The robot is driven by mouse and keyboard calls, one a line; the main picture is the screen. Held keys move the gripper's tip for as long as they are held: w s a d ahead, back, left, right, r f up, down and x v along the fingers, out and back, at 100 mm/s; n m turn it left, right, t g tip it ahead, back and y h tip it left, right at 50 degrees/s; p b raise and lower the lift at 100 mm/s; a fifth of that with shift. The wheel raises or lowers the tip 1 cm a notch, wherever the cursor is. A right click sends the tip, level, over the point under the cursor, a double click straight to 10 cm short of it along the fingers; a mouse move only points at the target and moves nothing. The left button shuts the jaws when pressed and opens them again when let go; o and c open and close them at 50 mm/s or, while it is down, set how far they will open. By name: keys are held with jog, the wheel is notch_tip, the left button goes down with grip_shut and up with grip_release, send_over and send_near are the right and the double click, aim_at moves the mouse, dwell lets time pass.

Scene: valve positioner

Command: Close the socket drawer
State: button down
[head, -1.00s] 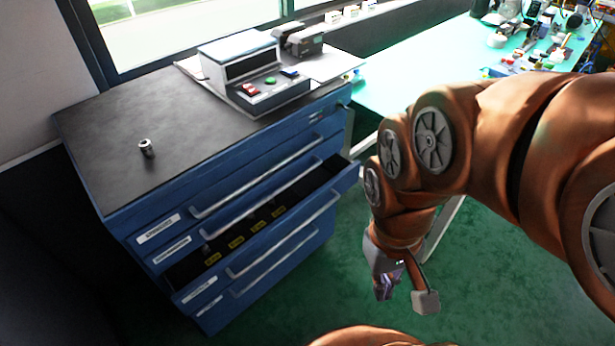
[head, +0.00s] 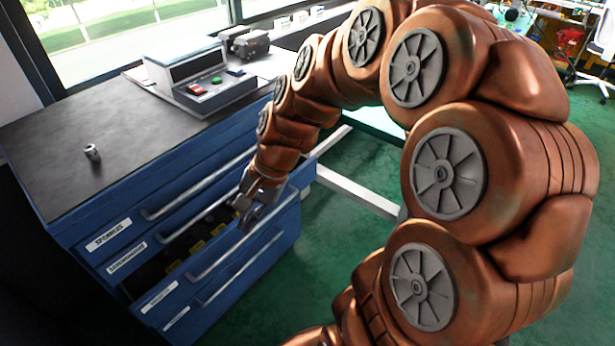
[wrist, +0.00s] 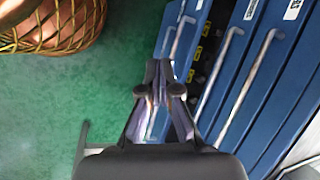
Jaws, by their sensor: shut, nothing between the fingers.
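The blue cabinet (head: 125,225) has one drawer standing open, with yellow labels on dark contents inside. The open drawer's front (head: 222,266) carries a long pale bar handle. My gripper (head: 247,224) is shut and empty, right at this drawer's front near the handle's right part. In the wrist view my fingertips (wrist: 159,68) are together and lie over the outer side of the drawer front (wrist: 186,42). Whether they touch it I cannot tell. The arm and gripper hide part of the drawer's right end.
A small metal socket (head: 92,153) and a grey box with red and green buttons (head: 205,85) stand on the dark cabinet top. Green floor (head: 335,255) is open right of the cabinet, with a pale bench frame (head: 360,192) behind.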

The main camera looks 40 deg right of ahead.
jog(key=w+d+f+m+t+b, duration=0.2)
jog(key=w+d+f+m+t, duration=0.15)
jog(key=w+d+m, duration=0.45)
jog(key=w+d+f+m+t+h+b, duration=0.1)
jog(key=d+f+m, duration=0.35)
jog(key=d, duration=0.45)
jog(key=w+d+f+m+t+h+b, duration=0.1)
jog(key=d+f+m+t, duration=0.15)
jog(key=d+m, duration=0.45)
jog(key=d+f+m+t+h+b, duration=0.1)
jog(key=d+f+m, duration=0.3)
jog(key=d, duration=0.7)
jog(key=n, duration=0.1)
send_near(303, 173)
notch_tip(303, 173, down, 4)
jog(key=w, duration=0.3)
jog(key=shift+w+a+b, duration=0.3)
jog(key=shift+w+a, duration=0.25)
jog(key=shift+w, duration=0.25)
